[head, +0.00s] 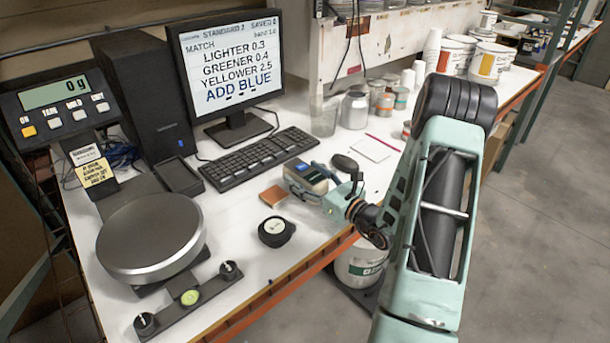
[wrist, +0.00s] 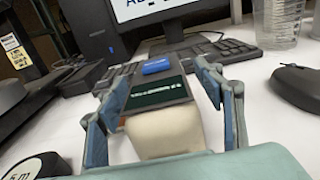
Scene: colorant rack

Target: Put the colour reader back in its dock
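The colour reader (head: 306,178), a pale device with a dark screen and a blue patch, is at the front of the white bench, right of the keyboard. It also fills the middle of the wrist view (wrist: 162,115), screen up. My gripper (head: 322,190) reaches it from the right in the head view. I cannot tell whether the reader touches the bench. A dark, low tray-like holder (head: 180,176) beside the computer tower looks like the dock; it appears empty.
A keyboard (head: 258,158) and monitor (head: 225,62) stand behind the reader. A mouse (head: 345,163) is close to its right. A brown sample (head: 272,196) and a tape measure (head: 276,231) lie in front. A round scale (head: 151,236) stands at left. Cups and cans line the back.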

